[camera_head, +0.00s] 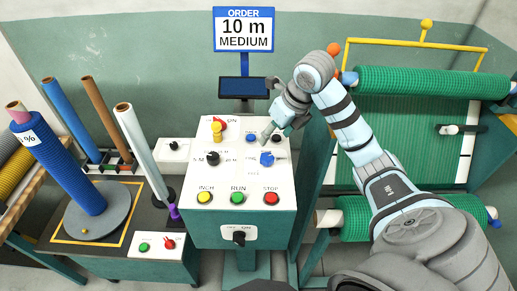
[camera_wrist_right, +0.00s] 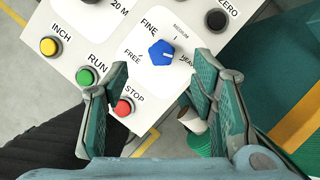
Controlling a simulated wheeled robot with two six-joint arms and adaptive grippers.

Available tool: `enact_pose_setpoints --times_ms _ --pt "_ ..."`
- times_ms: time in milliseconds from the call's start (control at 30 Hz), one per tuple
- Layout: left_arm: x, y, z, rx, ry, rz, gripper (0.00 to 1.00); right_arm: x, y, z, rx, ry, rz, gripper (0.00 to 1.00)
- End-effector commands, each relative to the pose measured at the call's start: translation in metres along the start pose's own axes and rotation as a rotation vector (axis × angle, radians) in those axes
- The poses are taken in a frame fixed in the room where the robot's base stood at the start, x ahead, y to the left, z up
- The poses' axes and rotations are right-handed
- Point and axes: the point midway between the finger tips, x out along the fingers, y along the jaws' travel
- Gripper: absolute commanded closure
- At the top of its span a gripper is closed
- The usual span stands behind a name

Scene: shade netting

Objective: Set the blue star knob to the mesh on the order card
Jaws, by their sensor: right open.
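The blue star knob (camera_head: 267,158) sits on the right part of the white control panel. In the right wrist view the knob (camera_wrist_right: 161,52) is ringed by the labels FREE, FINE, one small label that looks like MEDIUM, and HEAVY. I cannot tell which label it points at. The order card (camera_head: 245,30) above the panel reads 10 m MEDIUM. My right gripper (camera_head: 272,131) is over the panel's upper right, close to the knob. Its fingers (camera_wrist_right: 148,88) are apart with nothing between them, and the knob shows beyond them, apparently untouched. My left gripper is not in view.
The control panel (camera_head: 225,178) also carries a black knob (camera_head: 212,158) and yellow, green and red buttons (camera_head: 271,198) below. A green mesh roll (camera_head: 430,82) is at the right. A blue roll (camera_head: 62,165) stands upright on a round plate at the left.

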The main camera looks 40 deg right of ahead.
Motion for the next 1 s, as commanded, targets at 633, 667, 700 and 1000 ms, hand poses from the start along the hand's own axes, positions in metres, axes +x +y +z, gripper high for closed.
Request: enact_pose_setpoints --times_ms 633,667,700,1000 --pt "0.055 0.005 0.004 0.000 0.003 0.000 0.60 0.127 -0.003 0.001 0.004 0.013 -0.004 0.48" --pt "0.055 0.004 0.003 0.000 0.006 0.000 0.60 0.126 -0.003 0.001 0.004 0.013 -0.004 0.48" --pt "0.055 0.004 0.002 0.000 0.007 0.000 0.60 0.126 -0.003 0.001 0.004 0.013 -0.004 0.48" --pt "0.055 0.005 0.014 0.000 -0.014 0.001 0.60 0.126 -0.002 0.001 0.004 0.012 -0.004 0.86"
